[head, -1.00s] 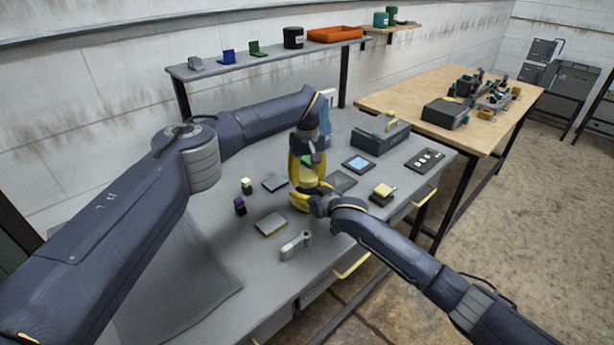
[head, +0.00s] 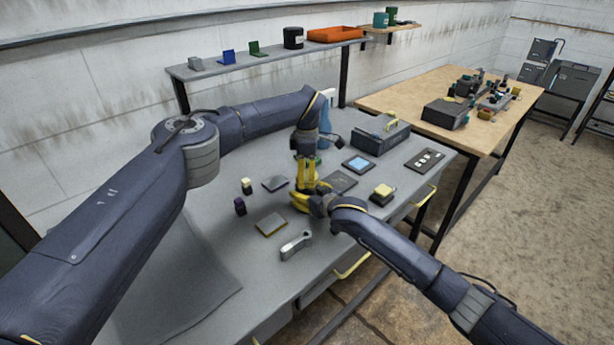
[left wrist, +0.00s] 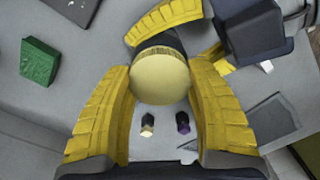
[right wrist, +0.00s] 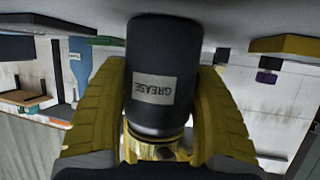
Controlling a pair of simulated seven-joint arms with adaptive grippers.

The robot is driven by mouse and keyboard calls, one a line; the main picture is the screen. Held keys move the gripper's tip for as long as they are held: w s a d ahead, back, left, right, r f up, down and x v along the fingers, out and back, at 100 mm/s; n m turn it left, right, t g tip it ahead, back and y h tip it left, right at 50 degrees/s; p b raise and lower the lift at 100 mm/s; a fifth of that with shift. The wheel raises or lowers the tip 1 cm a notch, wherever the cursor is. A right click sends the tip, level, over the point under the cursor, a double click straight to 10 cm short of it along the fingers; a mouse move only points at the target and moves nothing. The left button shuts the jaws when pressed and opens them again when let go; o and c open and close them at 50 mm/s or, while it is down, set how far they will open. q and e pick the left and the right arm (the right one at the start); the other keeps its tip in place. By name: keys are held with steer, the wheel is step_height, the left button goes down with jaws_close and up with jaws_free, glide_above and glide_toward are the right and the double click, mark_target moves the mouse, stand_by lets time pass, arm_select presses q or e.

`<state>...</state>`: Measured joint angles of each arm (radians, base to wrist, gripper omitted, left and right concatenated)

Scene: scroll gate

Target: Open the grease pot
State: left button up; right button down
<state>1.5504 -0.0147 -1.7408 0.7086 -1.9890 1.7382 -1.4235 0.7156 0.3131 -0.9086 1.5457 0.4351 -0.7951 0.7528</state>
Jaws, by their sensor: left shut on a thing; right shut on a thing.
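The grease pot (right wrist: 165,75) is a black cylinder with a white GREASE label. It has a round yellow lid (left wrist: 160,78). My right gripper (head: 304,202) is shut around the pot's body, with one finger on each side of it in the right wrist view. My left gripper (head: 308,186) comes down from above and is shut on the lid, its fingers on either side of it in the left wrist view. A gold ringed band (right wrist: 155,142) shows at the lid end of the pot. In the head view the grippers hide most of the pot.
A dark toolbox (head: 380,135) stands at the back right of the grey bench. Two small blocks, one yellow-topped (head: 247,186) and one purple (head: 239,206), stand left of the grippers. A flat plate (head: 271,224) and a grey lever (head: 296,245) lie in front.

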arm_select(q)
steer(key=n, duration=1.4)
steer(key=shift+n, duration=0.4)
steer(key=n, duration=0.5)
steer(key=shift+n, duration=0.4)
steer(key=n, duration=0.6)
steer(key=shift+r, duration=0.1)
steer(key=n, duration=0.8)
steer(key=shift+n, duration=0.4)
steer(key=n, duration=0.4)
steer(key=shift+n, duration=0.4)
